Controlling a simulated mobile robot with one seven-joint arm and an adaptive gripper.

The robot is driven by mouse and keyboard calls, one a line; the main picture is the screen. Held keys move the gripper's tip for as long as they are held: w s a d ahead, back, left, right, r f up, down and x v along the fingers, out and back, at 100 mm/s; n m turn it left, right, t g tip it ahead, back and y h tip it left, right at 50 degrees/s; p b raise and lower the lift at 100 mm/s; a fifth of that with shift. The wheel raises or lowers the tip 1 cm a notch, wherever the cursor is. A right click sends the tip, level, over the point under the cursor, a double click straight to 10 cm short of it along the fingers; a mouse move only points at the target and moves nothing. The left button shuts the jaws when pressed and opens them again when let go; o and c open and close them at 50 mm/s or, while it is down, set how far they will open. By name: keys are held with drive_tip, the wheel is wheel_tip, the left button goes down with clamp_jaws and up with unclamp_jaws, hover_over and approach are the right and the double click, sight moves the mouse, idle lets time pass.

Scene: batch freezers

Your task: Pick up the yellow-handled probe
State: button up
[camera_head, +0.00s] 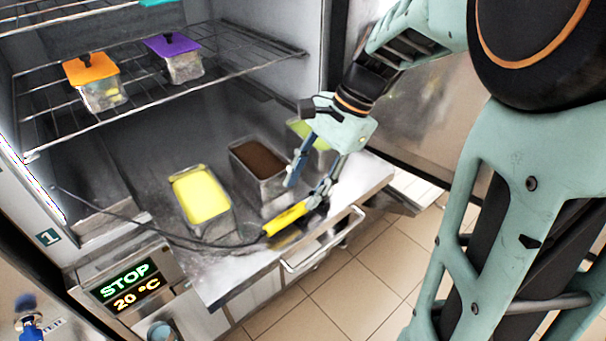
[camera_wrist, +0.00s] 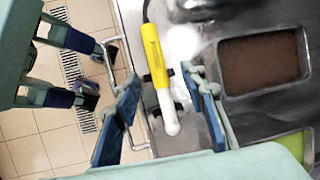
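The yellow-handled probe (camera_head: 285,218) lies at the front edge of the metal counter, beside a drawer handle. A dark cable runs from its handle to the left. In the wrist view, its yellow handle (camera_wrist: 154,55) points up the picture and its white rounded tip points down. Small dark clip-like parts sit at both sides of the handle. My gripper (camera_head: 312,180) is open, with its blue fingers above the counter close to the probe. In the wrist view, the probe shows between the two fingers (camera_wrist: 159,78), and nothing is gripped. Whether a finger touches it, I cannot tell.
Metal tubs with yellow (camera_head: 201,196), brown (camera_head: 259,160) and green (camera_head: 318,136) contents stand on the counter (camera_head: 225,283). A wire shelf above holds containers with orange (camera_head: 90,68) and purple (camera_head: 172,45) lids. A display (camera_head: 125,286) reads STOP, 20 °C.

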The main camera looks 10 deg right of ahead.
sight(290, 213)
drive_tip(key=shift+s+x, duration=0.2)
drive_tip(key=shift+x, duration=1.35)
drive_tip(key=shift+s+x, duration=0.2)
drive_tip(key=shift+x, duration=1.4)
drive_tip(key=shift+c, duration=0.4)
drive_tip(key=shift+r, duration=0.1)
clamp_jaws()
